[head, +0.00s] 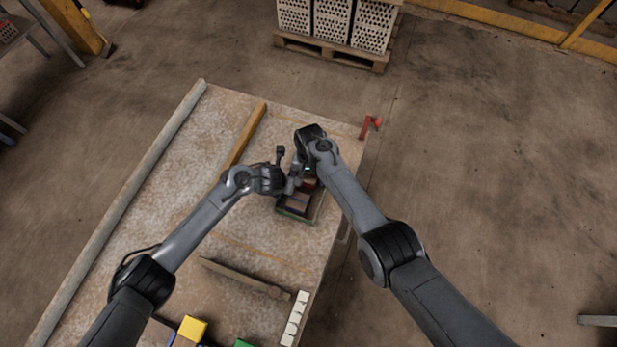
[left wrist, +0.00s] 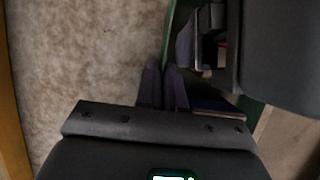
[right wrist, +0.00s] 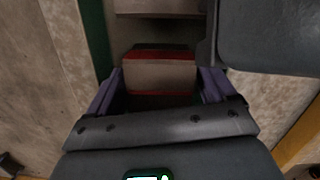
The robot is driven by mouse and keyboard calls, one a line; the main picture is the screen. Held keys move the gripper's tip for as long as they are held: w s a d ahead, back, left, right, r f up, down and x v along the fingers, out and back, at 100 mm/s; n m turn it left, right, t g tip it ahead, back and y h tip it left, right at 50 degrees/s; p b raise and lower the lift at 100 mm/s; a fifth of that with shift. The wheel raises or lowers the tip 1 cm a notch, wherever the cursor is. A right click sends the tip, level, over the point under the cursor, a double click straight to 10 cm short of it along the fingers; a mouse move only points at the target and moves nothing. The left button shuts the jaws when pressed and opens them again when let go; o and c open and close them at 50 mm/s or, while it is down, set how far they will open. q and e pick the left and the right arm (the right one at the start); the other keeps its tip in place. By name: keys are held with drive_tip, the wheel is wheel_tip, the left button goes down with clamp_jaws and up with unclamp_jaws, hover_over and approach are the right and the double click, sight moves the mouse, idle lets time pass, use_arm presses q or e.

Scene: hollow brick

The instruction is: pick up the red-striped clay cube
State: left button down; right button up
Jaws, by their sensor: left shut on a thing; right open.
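The red-striped clay cube (right wrist: 160,76) is grey-brown with red bands along its top and bottom edges in the right wrist view. It sits inside a green-walled tray (right wrist: 93,35). My right gripper (right wrist: 162,88) is open, with one finger on each side of the cube. My left gripper (left wrist: 163,82) is shut on the tray's green rim (left wrist: 171,40) in the left wrist view. In the head view the tray (head: 296,216) is near the table's right edge, and my arms hide part of it and most of the cube.
Other blocks lie in the tray, including a brown one (head: 298,204). A wooden bar (head: 247,133), a long plank (head: 245,278), a white strip (head: 295,318) and a yellow block (head: 193,328) are on the table (head: 175,215). A red clamp (head: 366,127) sits at the far-right corner.

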drive_tip(key=shift+f, duration=0.3)
drive_tip(key=shift+c, duration=0.5)
drive_tip(key=c, duration=0.7)
drive_tip(key=shift+r, duration=0.1)
drive_tip(key=shift+r, duration=4.95)
use_arm(q)
drive_tip(key=c, duration=1.2)
unclamp_jaws()
use_arm(e)
drive_tip(key=shift+c, duration=0.2)
